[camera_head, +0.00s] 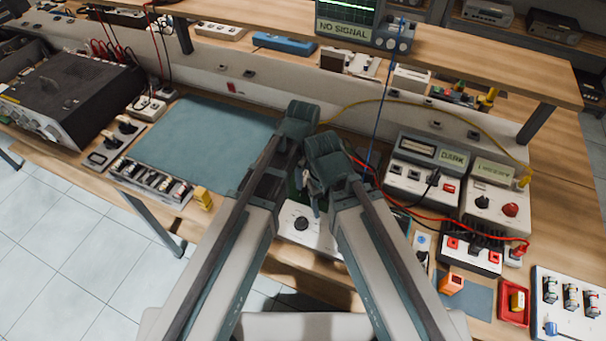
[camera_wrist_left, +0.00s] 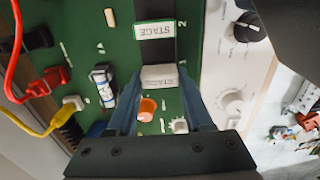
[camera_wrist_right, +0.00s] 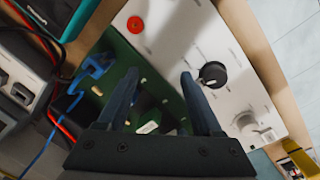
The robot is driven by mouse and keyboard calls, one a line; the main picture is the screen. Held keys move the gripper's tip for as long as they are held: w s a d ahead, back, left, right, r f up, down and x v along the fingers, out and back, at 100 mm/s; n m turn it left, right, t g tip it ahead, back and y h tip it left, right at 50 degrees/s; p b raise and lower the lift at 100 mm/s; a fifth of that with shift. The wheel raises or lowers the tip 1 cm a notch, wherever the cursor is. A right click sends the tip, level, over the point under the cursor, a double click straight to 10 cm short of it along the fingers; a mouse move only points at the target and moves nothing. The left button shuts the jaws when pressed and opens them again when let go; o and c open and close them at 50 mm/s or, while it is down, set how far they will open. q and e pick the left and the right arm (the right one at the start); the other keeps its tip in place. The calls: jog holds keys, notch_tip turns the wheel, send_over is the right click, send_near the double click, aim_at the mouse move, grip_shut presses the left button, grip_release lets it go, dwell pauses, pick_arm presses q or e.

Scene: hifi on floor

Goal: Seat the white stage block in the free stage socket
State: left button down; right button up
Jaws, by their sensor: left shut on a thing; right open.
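In the left wrist view, my left gripper (camera_wrist_left: 160,84) is shut on the white stage block (camera_wrist_left: 159,75), whose lettering shows faintly. The block is at the near end of a dark strip on the green board (camera_wrist_left: 92,40). Whether it sits in a socket or is just above one, I cannot tell. My right gripper (camera_wrist_right: 155,82) is open and empty over the edge between the green board and a white panel (camera_wrist_right: 175,35). In the head view both fingertip pairs are mostly hidden by my wrists.
An orange lamp (camera_wrist_left: 147,108) stands on the board between my left fingers. Red (camera_wrist_left: 20,60) and yellow cables plug in at its left side. A blue cable (camera_wrist_right: 85,75) lies left of my right gripper. The teal mat (camera_head: 205,135) is clear.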

pick_arm(q)
jog(key=shift+f+b, duration=0.55)
jog(key=shift+f, duration=0.05)
pick_arm(e)
jog(key=shift+f, duration=0.6)
pick_arm(q)
jog(key=shift+c, duration=1.1)
grip_release()
jog(key=shift+r, duration=0.15)
pick_arm(e)
jog(key=shift+r, duration=0.15)
pick_arm(q)
notch_tip(320, 180, up, 14)
jog(key=p, duration=1.4)
jog(key=shift+f, duration=0.2)
pick_arm(e)
notch_tip(320, 180, up, 14)
pick_arm(q)
jog(key=shift+f, duration=0.1)
pick_arm(e)
jog(key=shift+f, duration=0.25)
